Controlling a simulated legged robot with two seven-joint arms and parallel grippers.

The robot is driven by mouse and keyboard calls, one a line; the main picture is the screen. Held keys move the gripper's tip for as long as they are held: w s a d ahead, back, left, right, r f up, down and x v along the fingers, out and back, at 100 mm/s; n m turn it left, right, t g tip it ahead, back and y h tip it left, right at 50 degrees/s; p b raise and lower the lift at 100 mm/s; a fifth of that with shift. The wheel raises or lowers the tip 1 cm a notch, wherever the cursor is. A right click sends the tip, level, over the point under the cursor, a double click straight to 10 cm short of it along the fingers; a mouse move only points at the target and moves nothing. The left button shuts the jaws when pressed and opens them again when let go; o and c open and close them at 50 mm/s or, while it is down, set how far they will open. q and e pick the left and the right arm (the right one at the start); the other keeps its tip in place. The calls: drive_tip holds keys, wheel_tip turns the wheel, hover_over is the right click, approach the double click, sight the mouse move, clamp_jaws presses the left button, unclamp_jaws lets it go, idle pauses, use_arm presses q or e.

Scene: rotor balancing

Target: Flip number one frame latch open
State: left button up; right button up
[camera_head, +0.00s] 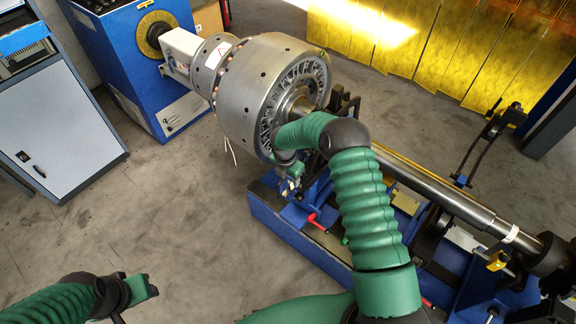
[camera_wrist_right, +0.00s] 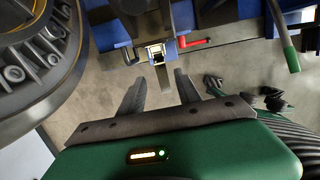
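My right gripper (camera_head: 289,186) reaches down beside the rotor onto the near side of the blue frame (camera_head: 280,226). In the right wrist view its two dark fingers (camera_wrist_right: 158,80) are spread apart with nothing between them. Just beyond the fingertips sits a small metal latch-like block (camera_wrist_right: 156,52) on the frame, apart from the fingers. A red handle (camera_wrist_right: 195,42) sticks out to its right; it also shows in the head view (camera_head: 315,221). I cannot read any number on the latch. My left gripper (camera_head: 140,290) is at the lower left, away from the frame; its fingers are not clear.
The large grey rotor (camera_head: 258,85) stands close to the right gripper, with its shaft (camera_head: 450,195) running to the right. A blue drive housing (camera_head: 150,70) and a grey cabinet (camera_head: 55,135) stand at the left. The floor (camera_head: 170,220) in front is clear.

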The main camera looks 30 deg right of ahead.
sight(287, 191)
wheel_tip(287, 191, up, 12)
drive_tip(key=a, duration=0.1)
drive_tip(key=shift+s+a+f+p, duration=0.25)
drive_tip(key=shift+s+a+p, duration=0.05)
drive_tip(key=shift+s+p, duration=0.15)
drive_tip(key=shift+w, duration=0.1)
drive_tip(key=s+a+r+m+p, duration=0.1)
drive_tip(key=s+a+r+m, duration=0.2)
drive_tip(key=s+m, duration=0.4)
drive_tip(key=s+a+r+m+t+y+p, duration=0.1)
drive_tip(key=s+a+r+m, duration=0.2)
drive_tip(key=s+r+m, duration=0.2)
drive_tip(key=s+a+r+m+p, duration=0.1)
drive_tip(key=s+a+r+m, duration=0.2)
drive_tip(key=s+m, duration=0.7)
wheel_tip(287, 191, up, 2)
drive_tip(key=shift+s+r+t+y+p, duration=0.1)
drive_tip(key=shift+s+t+y+p, duration=0.25)
drive_tip(key=shift+s, duration=0.3)
drive_tip(key=shift+s+a, duration=0.15)
drive_tip(key=shift+a, duration=0.1)
